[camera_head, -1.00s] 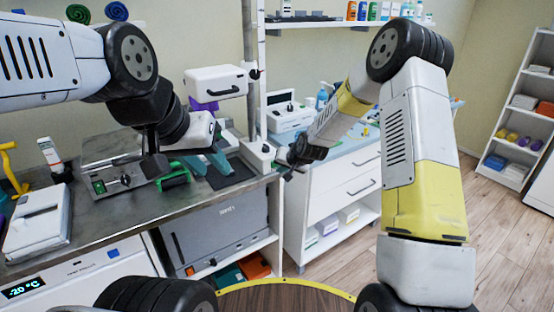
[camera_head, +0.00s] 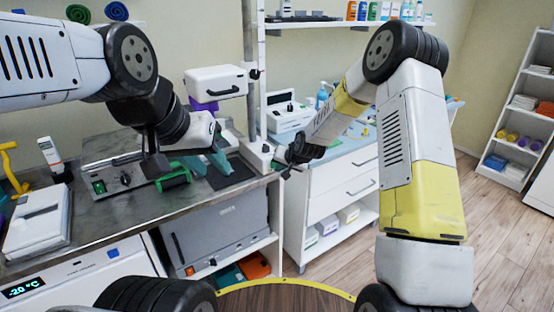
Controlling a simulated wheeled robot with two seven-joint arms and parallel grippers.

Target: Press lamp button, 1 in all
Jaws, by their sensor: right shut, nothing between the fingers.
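The lamp has a white box-shaped head (camera_head: 215,82) with a dark handle, a pale upright pole (camera_head: 255,60) and a white base (camera_head: 258,153) on the bench. A small dark spot (camera_head: 266,148) on the base may be its button; it is too small to be sure. My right gripper (camera_head: 285,170) is shut and empty, beside the base on its right; I cannot tell whether it touches. My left gripper (camera_head: 154,165) hangs over the bench left of the lamp, dark and partly hidden; its fingers cannot be made out clearly.
The dark bench (camera_head: 110,215) carries a metal device with a green part (camera_head: 172,180), teal pieces (camera_head: 218,163) and a white box (camera_head: 38,220). A white drawer cabinet (camera_head: 340,195) stands right of the bench. Open floor (camera_head: 500,235) lies at the right.

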